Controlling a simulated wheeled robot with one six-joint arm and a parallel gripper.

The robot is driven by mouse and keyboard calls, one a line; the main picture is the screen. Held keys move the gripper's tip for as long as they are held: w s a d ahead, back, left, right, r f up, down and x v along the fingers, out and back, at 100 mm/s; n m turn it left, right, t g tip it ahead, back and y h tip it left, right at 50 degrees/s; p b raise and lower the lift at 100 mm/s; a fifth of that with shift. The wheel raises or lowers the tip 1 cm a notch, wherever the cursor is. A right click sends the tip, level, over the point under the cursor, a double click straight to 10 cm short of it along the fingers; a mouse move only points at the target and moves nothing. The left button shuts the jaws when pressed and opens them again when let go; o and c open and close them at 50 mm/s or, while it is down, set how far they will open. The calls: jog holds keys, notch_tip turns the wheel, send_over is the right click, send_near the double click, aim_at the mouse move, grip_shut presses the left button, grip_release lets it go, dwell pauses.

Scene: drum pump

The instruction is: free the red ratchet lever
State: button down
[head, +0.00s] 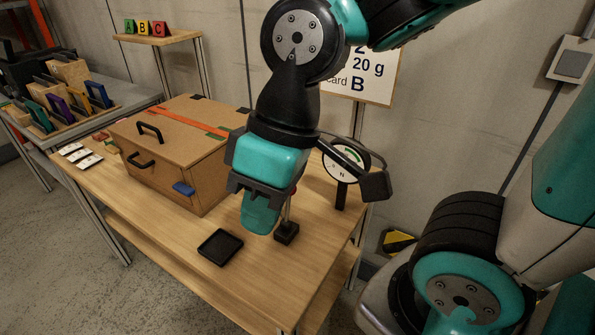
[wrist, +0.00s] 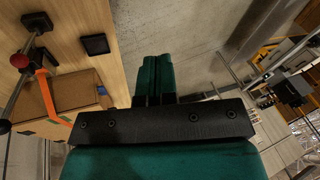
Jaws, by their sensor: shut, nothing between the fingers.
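In the wrist view, a red ball (wrist: 19,60) sits on a metal rod rising from a black base (wrist: 37,22), at the upper left. I cannot tell whether this is the red ratchet lever. The black base also shows in the head view (head: 286,233), right beside my gripper (head: 260,222), which hides part of the rod. An orange-red strap (head: 195,119) crosses the lid of a brown box (head: 160,130). My gripper's teal fingers are together and empty in the wrist view (wrist: 155,60), apart from the red ball and the strap.
A small black tray (head: 220,247) lies on the wooden table (head: 180,225), in front of the box. A round dial gauge (head: 345,165) stands behind my gripper. A blue block-like part (head: 184,188) is at the box front. White cards lie at the table's left end.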

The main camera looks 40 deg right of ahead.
jog(key=w+d+f+m+p, duration=0.1)
jog(key=w+d, duration=0.5)
jog(key=w, duration=0.2)
jog(key=w+d+f+m+p, duration=0.1)
jog(key=w+d+m+p, duration=0.1)
jog(key=w+d, duration=0.45)
jog(key=w+d+f, duration=0.3)
jog(key=d, duration=0.3)
jog(key=w+d+f+m, duration=0.1)
jog(key=w+d+f, duration=0.2)
jog(key=d, duration=0.3)
jog(key=shift+w+d+f+m+h+p, duration=0.3)
jog(key=shift+w+f+h+p, duration=0.1)
jog(key=shift+p, duration=0.05)
jog(key=p+x, duration=0.1)
jog(key=x, duration=0.9)
jog(key=shift+s+p, duration=0.15)
jog(key=shift+p, duration=0.15)
jog(key=shift+a, duration=0.15)
